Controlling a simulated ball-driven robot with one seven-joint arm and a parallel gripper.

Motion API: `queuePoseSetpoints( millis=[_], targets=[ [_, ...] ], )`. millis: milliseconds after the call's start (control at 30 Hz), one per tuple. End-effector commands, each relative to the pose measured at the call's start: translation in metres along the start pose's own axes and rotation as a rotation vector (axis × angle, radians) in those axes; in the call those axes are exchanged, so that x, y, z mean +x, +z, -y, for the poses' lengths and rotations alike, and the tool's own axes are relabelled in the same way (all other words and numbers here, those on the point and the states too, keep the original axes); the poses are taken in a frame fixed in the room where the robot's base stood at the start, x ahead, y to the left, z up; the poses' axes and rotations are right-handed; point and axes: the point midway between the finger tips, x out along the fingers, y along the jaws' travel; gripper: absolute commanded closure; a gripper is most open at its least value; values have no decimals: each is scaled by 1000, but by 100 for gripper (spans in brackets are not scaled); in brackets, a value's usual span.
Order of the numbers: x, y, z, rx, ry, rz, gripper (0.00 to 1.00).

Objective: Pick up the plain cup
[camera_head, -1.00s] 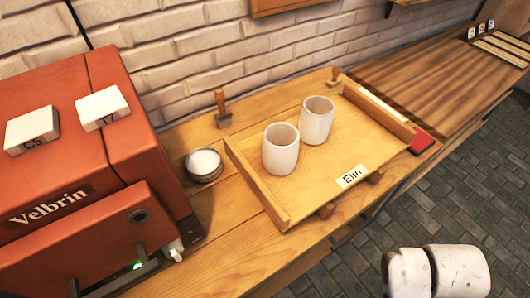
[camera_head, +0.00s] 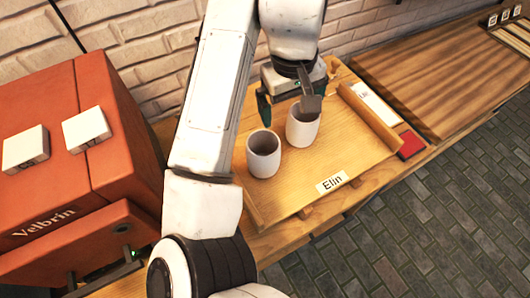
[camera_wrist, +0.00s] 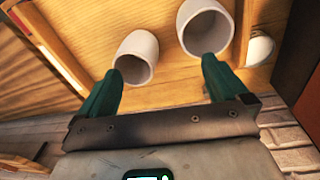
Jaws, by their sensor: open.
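Two white cups stand upright on a wooden tray (camera_head: 285,202) labelled "Elin". In the head view these are the left cup (camera_head: 264,160) and the right cup (camera_head: 302,131). Both look plain; no marking shows on either. My gripper (camera_head: 287,105) is open and empty, at the wall side of the right cup, with one finger in front of its rim. In the wrist view, turned round, my gripper (camera_wrist: 160,73) has the right cup (camera_wrist: 137,52) ahead between its fingers. The left cup (camera_wrist: 205,25) is beyond the right-hand finger. Contact cannot be told.
A red machine (camera_head: 75,190) with white blocks on top stands at the left. A small white bowl (camera_wrist: 260,49) shows beside the tray in the wrist view. The tray has a raised right rail (camera_head: 368,118), and a red item (camera_head: 411,144) lies beyond it. The brick wall is close behind.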

Motion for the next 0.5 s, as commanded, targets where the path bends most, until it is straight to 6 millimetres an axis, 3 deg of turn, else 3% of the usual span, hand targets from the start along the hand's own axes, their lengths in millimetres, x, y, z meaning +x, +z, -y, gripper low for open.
queuePoseSetpoints(
  millis=[33, 100, 200, 500],
  targets=[
    [-8, -4, 21, -38, -34, 14, 0],
    [-15, -6, 39, -75, -61, 31, 0],
    [-19, -7, 54, -108, -84, 47, 0],
    [18, -4, 61, -119, -87, 54, 0]
  ],
)
